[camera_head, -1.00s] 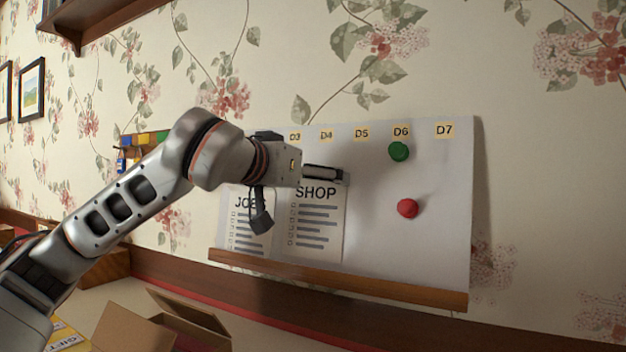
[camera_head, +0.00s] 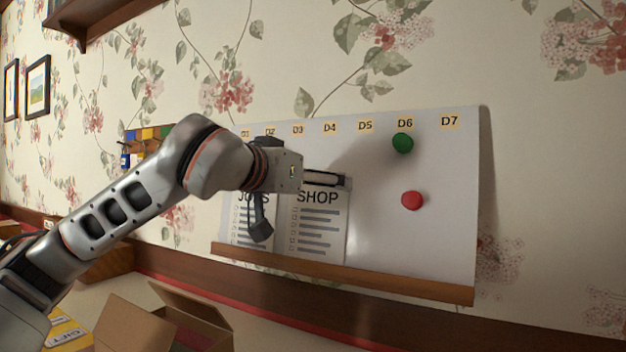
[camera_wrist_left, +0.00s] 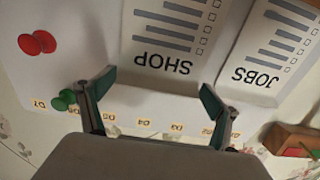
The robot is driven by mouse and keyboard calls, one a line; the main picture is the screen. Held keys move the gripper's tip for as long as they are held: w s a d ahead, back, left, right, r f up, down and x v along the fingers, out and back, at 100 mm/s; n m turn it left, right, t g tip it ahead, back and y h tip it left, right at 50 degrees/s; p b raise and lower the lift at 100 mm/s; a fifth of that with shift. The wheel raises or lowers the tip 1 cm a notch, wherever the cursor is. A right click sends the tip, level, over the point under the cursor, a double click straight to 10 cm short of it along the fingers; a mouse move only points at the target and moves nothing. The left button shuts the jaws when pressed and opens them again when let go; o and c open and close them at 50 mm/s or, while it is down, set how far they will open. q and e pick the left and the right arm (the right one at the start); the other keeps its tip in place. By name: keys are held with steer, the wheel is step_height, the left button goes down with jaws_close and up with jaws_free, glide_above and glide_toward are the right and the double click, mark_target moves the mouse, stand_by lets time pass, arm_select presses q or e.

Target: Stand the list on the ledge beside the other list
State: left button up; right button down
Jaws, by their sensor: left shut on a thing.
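The SHOP list (camera_head: 318,225), a white card with a printed heading and lines, stands nearly upright against the white board. Its lower edge is at the ledge (camera_head: 400,283); I cannot tell whether it bears its weight there. The other list, headed JOBS (camera_head: 243,222), stands just left of it on the ledge, partly hidden by my arm. My left gripper (camera_head: 325,179) is at the top of the SHOP list and shut on it. In the left wrist view the fingers (camera_wrist_left: 158,84) sit at either side of the SHOP list (camera_wrist_left: 172,30), with JOBS (camera_wrist_left: 272,45) beside it.
The board (camera_head: 440,220) carries day labels, a green magnet (camera_head: 402,143) and a red magnet (camera_head: 413,200). The ledge is free right of SHOP. An open cardboard box (camera_head: 180,318) stands below. A coloured rack (camera_head: 147,140) hangs at left.

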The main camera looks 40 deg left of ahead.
arm_select(q)
steer(key=shift+s+f, duration=0.1)
steer(key=shift+f, duration=0.1)
arm_select(e)
steer(key=shift+a+r, duration=0.15)
steer(key=shift+a, duration=0.15)
steer(key=shift+w, duration=0.1)
arm_select(q)
steer(key=o, duration=0.8)
steer(key=v, duration=1.2)
arm_select(e)
steer(key=shift+d, duration=0.1)
arm_select(q)
steer(key=shift+f, duration=0.1)
